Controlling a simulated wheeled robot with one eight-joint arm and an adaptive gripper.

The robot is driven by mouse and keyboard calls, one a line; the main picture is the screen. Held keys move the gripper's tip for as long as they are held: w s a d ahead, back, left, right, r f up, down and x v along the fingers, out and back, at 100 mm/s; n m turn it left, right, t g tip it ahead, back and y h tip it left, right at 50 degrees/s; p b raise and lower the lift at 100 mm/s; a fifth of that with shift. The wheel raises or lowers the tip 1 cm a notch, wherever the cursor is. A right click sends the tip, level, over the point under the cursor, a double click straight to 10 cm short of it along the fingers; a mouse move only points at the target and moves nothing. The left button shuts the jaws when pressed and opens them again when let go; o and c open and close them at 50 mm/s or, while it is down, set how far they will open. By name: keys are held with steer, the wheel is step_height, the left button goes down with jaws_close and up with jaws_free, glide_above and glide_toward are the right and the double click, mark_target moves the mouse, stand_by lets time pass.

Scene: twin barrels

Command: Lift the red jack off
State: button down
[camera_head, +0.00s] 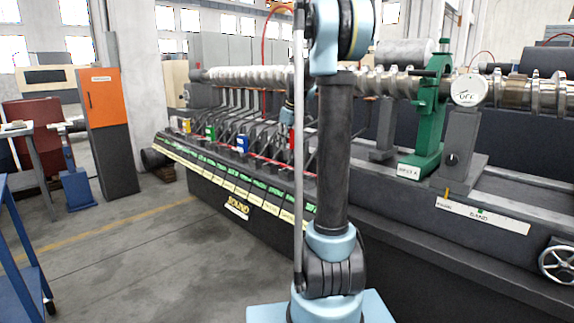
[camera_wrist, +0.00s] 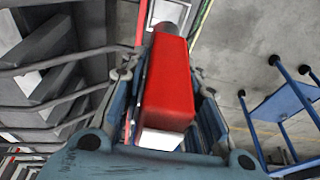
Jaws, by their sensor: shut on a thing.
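The red jack (camera_wrist: 168,85) is a red block with a pale end, between the two fingers of my gripper (camera_wrist: 166,95) in the wrist view. The fingers are shut on its sides. A grey, rounded part shows beyond its far end. In the head view a small piece of the red jack (camera_head: 291,140) shows just left of my arm, at the row of levers.
A yellow jack (camera_head: 187,126), a green jack (camera_head: 210,132) and a blue jack (camera_head: 242,142) stand along the labelled bench (camera_head: 235,190). A long shaft (camera_head: 260,78) runs above the levers. A green stand (camera_head: 430,120) is at right. A blue cart (camera_wrist: 290,97) stands on open floor.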

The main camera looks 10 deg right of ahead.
steer(key=shift+r, duration=1.75)
